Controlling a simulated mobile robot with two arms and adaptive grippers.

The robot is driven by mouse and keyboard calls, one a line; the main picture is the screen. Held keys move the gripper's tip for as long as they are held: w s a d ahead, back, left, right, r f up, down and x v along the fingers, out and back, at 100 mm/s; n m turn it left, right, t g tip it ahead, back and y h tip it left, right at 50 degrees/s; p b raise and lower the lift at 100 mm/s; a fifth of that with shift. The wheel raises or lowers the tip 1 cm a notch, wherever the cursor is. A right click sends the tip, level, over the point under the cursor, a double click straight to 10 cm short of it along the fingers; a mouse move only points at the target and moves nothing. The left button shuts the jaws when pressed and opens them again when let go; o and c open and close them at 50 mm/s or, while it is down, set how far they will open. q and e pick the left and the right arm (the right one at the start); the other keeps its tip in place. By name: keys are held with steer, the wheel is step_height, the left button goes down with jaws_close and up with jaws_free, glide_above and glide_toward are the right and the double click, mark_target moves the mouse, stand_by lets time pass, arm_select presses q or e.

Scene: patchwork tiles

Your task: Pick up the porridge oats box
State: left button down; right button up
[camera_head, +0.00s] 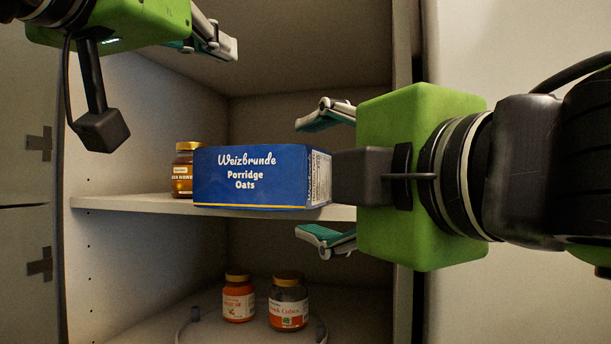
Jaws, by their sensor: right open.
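The porridge oats box (250,177) is blue with white lettering and lies on its side on the middle shelf of the cabinet. Its printed white end faces right. My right gripper (312,179) comes in from the right and is open. One finger is above the box's right end and the other below the shelf-edge level in the picture, with neither seen touching the box. Its depth relative to the box is hard to judge. My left gripper (212,42) is at the top left, away from the box; its opening is unclear.
A gold-lidded jar (183,172) stands just left of the box, partly behind it. The shelf (130,203) has free room at its left. Two jars, one orange-labelled (238,299) and one darker (288,303), stand in the lower compartment near a thin ring-like object (195,314).

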steer(key=shift+x, duration=2.55)
steer(key=c, duration=2)
steer(key=shift+o, duration=0.2)
arm_select(q)
steer(key=shift+r, duration=0.6)
steer(key=shift+s, duration=0.1)
steer(key=v, duration=1.2)
